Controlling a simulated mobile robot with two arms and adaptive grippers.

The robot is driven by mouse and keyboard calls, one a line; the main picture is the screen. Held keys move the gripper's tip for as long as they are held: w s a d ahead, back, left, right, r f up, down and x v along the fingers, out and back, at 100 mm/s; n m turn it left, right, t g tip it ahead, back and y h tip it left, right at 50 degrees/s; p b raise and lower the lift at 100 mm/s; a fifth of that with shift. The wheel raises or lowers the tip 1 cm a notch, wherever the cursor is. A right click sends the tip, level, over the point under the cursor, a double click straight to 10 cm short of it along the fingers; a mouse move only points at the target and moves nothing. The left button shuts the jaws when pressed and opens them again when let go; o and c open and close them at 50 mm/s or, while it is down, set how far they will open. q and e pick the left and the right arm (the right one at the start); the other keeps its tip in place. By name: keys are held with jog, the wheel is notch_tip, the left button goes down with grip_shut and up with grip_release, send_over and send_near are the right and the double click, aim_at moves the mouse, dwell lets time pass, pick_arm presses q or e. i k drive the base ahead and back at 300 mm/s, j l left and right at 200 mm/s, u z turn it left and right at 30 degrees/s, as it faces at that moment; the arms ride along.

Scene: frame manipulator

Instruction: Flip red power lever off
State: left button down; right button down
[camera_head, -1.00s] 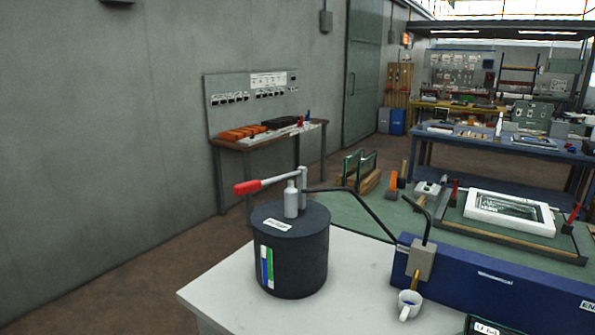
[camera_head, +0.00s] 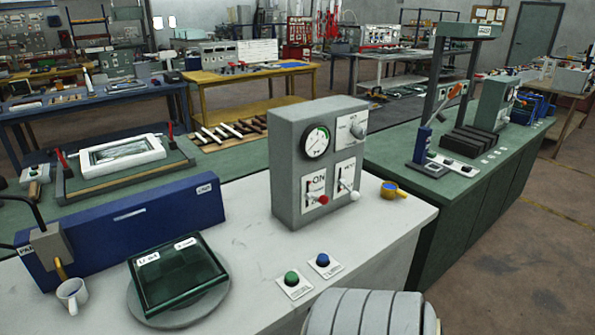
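A grey control box (camera_head: 290,185) stands on the white table. Its lower left panel, marked ON, carries a lever with a red ball knob (camera_head: 323,199). The knob sits low on the panel and sticks out; I cannot tell the lever's exact setting. The panel to its right carries a lever with a pale knob (camera_head: 354,195). Above are a round gauge (camera_head: 316,141) and a grey dial (camera_head: 358,128). Neither of my grippers is in view.
A green button (camera_head: 292,278) and a blue button (camera_head: 323,260) lie in front of the box. A grey ribbed shape (camera_head: 365,312) fills the bottom edge.

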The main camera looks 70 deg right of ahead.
aim_at(322, 199)
jog(key=z, duration=2.3)
jog(key=k+u, duration=0.1)
jog(key=k, duration=0.4)
